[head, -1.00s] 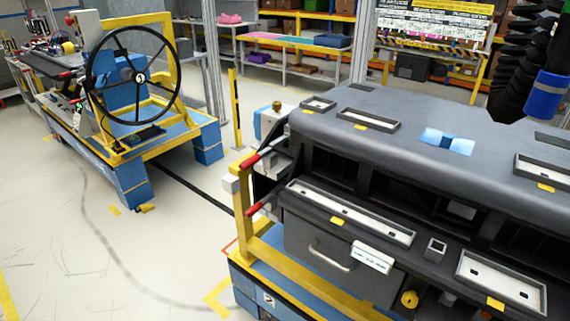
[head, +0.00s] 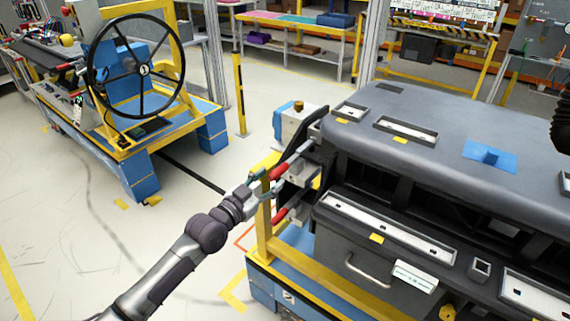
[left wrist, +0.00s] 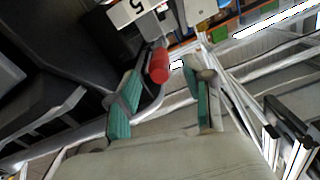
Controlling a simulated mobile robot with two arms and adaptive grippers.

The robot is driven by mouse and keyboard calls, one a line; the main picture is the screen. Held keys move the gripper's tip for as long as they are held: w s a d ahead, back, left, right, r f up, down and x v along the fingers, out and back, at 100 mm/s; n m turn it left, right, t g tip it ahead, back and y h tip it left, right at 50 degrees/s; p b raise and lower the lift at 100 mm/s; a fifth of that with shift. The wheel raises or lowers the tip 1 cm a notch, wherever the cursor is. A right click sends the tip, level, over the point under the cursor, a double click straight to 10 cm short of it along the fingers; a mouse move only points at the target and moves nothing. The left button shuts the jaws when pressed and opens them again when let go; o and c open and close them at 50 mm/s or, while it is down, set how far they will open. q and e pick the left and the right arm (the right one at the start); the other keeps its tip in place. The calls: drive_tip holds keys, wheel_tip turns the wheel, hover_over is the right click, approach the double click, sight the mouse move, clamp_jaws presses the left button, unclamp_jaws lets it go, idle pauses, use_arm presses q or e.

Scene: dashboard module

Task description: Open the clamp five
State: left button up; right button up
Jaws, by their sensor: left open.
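Clamp five shows as a plate marked "5" (left wrist: 132,10) at the top of the left wrist view, with a red handle (left wrist: 159,65) below it. The handle's tip lies between the teal fingers, closer to the left finger. In the head view, the upper red handle (head: 281,171) stands at the left end of the dashboard. My left gripper (head: 257,179) is open beside that handle and not closed on it. The handle's base is partly hidden in the wrist view. My right gripper is outside the views.
A second red handle (head: 280,215) sits just below the upper one. A yellow frame post (head: 263,230) stands close to my left gripper. The grey dashboard (head: 430,140) fills the right side. A steering-wheel cart (head: 150,130) stands at the left, with open floor between.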

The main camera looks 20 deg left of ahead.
sight(285, 166)
use_arm(q)
drive_tip(key=x, duration=0.7)
drive_tip(key=shift+w+f, duration=0.1)
drive_tip(key=shift+w, duration=0.1)
clamp_jaws()
